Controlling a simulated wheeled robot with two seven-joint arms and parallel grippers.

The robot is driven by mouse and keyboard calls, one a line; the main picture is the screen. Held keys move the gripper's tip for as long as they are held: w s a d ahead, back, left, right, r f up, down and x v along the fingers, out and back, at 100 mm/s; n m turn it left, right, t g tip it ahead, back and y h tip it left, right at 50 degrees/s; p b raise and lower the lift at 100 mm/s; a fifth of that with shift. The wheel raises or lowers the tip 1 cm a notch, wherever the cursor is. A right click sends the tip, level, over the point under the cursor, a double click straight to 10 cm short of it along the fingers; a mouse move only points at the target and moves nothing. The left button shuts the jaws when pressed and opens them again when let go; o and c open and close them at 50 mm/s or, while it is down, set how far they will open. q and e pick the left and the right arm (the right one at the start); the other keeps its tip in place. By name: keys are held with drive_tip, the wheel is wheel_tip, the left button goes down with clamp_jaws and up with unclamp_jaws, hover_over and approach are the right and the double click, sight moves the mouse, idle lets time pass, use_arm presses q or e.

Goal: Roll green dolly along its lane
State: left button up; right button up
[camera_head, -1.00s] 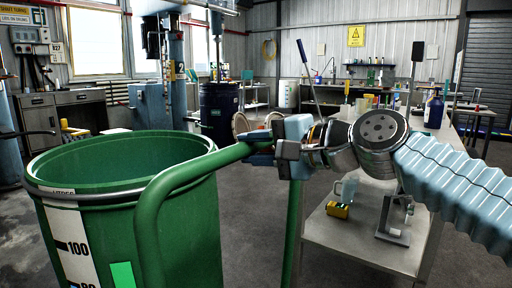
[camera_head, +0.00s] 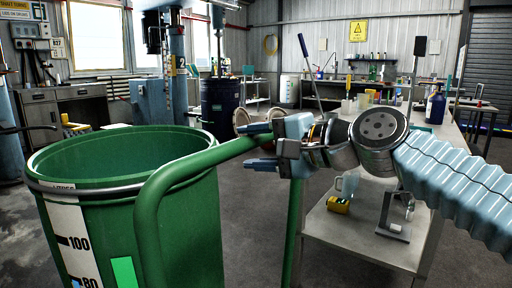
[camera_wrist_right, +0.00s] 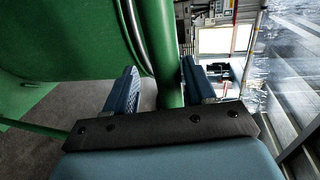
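The green dolly shows as a tall open green drum (camera_head: 190,240) with a grey rim band and a white scale label, at the left of the head view. Its green tubular handle (camera_head: 152,222) curves over the drum's right side, and a green post drops below my gripper. My right gripper (camera_head: 262,146) is open, with its blue fingers on either side of the handle's end. In the right wrist view, the handle (camera_wrist_right: 161,45) passes between the spread fingers (camera_wrist_right: 160,86), close to the right finger and with a gap to the left one. The wheels are hidden. My left gripper is out of view.
A metal bench (camera_head: 365,235) with a lower shelf stands close on the right. The shelf carries a clear jug (camera_head: 347,186) and a yellow item (camera_head: 339,205). A dark blue drum (camera_head: 220,106) and a column machine stand further back. Grey floor lies between.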

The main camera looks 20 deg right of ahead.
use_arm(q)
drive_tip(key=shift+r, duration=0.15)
use_arm(e)
drive_tip(key=v, duration=1.3)
drive_tip(key=shift+s+d, duration=0.25)
drive_tip(key=shift+d, duration=0.05)
